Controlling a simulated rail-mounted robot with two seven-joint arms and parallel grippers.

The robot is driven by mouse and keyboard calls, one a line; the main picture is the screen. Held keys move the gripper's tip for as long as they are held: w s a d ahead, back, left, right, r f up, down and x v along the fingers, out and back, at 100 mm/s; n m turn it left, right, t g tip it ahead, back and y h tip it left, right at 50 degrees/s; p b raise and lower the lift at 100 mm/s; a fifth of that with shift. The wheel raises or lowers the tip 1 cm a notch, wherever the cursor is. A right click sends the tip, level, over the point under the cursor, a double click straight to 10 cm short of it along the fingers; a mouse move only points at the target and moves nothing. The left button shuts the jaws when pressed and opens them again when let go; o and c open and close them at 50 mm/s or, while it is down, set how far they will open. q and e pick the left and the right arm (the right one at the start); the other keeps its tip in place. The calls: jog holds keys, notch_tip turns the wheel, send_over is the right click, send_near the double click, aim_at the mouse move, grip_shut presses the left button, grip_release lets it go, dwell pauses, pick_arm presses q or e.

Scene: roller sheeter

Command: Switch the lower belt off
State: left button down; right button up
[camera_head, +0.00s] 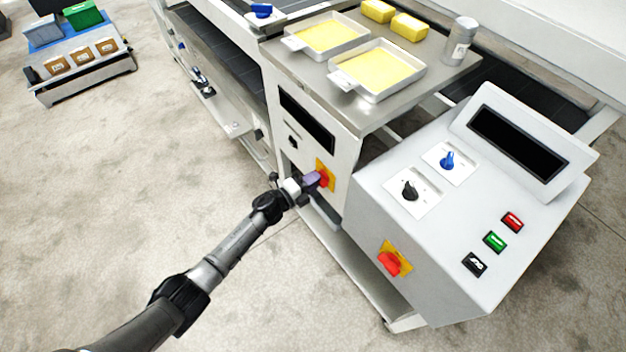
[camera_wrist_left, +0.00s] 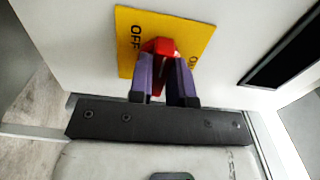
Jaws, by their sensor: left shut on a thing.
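A red rotary switch (camera_wrist_left: 158,47) on a yellow plate (camera_wrist_left: 127,60) shows in the left wrist view, with OFF printed at the left and the other label, partly hidden, at the right. In the head view the same red switch (camera_head: 324,176) sits on the front panel of the machine, below a dark display. My left gripper (camera_wrist_left: 165,85) has its purple fingers on either side of the red knob and is shut on it. In the head view my left gripper (camera_head: 312,180) reaches the panel from the front left. My right gripper is not in view.
A control box (camera_head: 440,215) stands to the right, with another red switch (camera_head: 389,263), blue and black knobs and push buttons. Trays (camera_head: 378,95) of yellow sheets and a metal shaker (camera_head: 459,42) stand on the top. A cart (camera_head: 80,78) stands far left; the floor between is clear.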

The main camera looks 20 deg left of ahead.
pick_arm(q)
jog(key=c, duration=1.1)
grip_release()
jog(key=shift+o, duration=0.2)
jog(key=p+v, duration=0.3)
jog(key=v, duration=1.1)
jog(key=shift+w, duration=0.1)
